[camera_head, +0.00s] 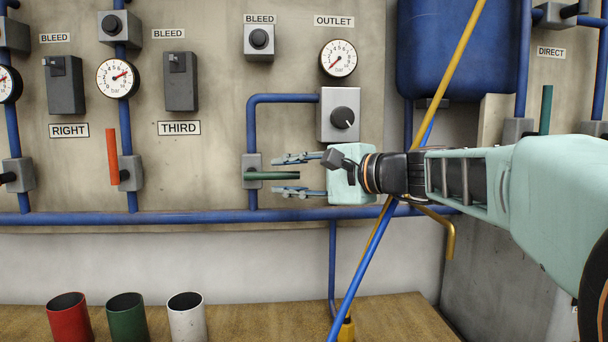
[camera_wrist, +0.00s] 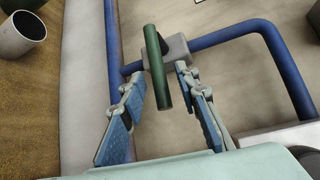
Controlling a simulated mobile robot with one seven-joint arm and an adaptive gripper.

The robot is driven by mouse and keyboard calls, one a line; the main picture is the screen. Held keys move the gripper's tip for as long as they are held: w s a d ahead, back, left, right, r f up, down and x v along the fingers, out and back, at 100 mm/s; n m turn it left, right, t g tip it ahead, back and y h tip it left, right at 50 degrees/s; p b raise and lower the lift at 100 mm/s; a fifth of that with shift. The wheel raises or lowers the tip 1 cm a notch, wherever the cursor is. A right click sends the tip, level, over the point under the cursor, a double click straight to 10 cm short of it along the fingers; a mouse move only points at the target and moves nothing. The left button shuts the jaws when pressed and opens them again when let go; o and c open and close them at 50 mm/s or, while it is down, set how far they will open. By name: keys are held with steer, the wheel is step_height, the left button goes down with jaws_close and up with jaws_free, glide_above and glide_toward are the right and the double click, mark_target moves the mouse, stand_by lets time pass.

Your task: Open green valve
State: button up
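The green valve handle (camera_head: 272,175) sticks out level to the right from its grey valve body (camera_head: 251,171), across the upright blue pipe under the outlet regulator. My gripper (camera_head: 283,175) is open, with one finger above the handle and one below it. In the wrist view the green handle (camera_wrist: 154,60) reaches between my two blue-padded fingers (camera_wrist: 160,78), with a visible gap on either side. I see no clear contact. Another green handle (camera_head: 546,108) stands upright at the right, near the DIRECT label.
The outlet regulator (camera_head: 340,115) sits just above my gripper, with the outlet gauge (camera_head: 338,58) higher up. A long blue pipe (camera_head: 180,217) runs below. An orange handle (camera_head: 113,128) is at the left. Red (camera_head: 69,318), green (camera_head: 127,318) and white (camera_head: 187,318) cups stand on the wooden bench.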

steer(key=shift+w+a, duration=0.1)
steer(key=shift+a, duration=0.1)
steer(key=shift+c, duration=0.6)
jaws_close()
